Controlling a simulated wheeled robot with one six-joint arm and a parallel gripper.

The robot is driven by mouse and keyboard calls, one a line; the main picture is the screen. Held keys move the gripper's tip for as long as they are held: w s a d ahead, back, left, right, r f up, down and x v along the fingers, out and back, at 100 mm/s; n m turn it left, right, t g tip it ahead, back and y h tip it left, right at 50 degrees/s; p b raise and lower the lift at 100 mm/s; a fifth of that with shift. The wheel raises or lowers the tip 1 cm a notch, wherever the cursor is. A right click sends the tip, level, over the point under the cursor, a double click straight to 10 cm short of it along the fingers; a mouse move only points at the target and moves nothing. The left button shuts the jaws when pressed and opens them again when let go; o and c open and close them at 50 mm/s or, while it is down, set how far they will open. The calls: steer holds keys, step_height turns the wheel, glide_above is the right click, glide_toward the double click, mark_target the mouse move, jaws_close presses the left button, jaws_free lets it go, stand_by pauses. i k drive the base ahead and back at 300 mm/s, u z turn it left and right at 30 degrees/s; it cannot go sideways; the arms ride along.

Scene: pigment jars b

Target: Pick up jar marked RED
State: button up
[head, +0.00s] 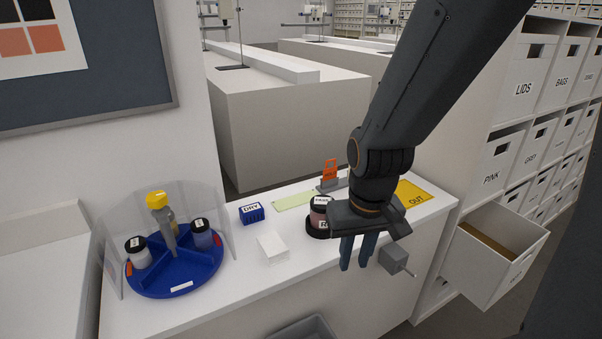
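A jar with a dark lid and a pinkish body (319,214) stands on a black round base on the white counter. Its front label is partly hidden by my gripper; only what looks like an "R" shows, so I cannot read the full word. My gripper (356,262) points down just right of and in front of this jar. Its two blue-grey fingers are apart, with nothing seen between them. A pale jar (138,256) and a bluish jar (201,237), both dark-lidded, stand in the blue divided turntable (180,284) at the left.
A blue DRY block (251,213), white pad (272,248), green strip (294,200), orange item (329,170) and yellow OUT mat (419,195) lie on the counter. An open drawer (488,276) juts out right.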

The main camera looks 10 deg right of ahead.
mark_target(317, 221)
steer(key=k, duration=0.5)
steer(key=z, duration=1.1)
steer(key=i, duration=1)
steer(key=u, duration=2.25)
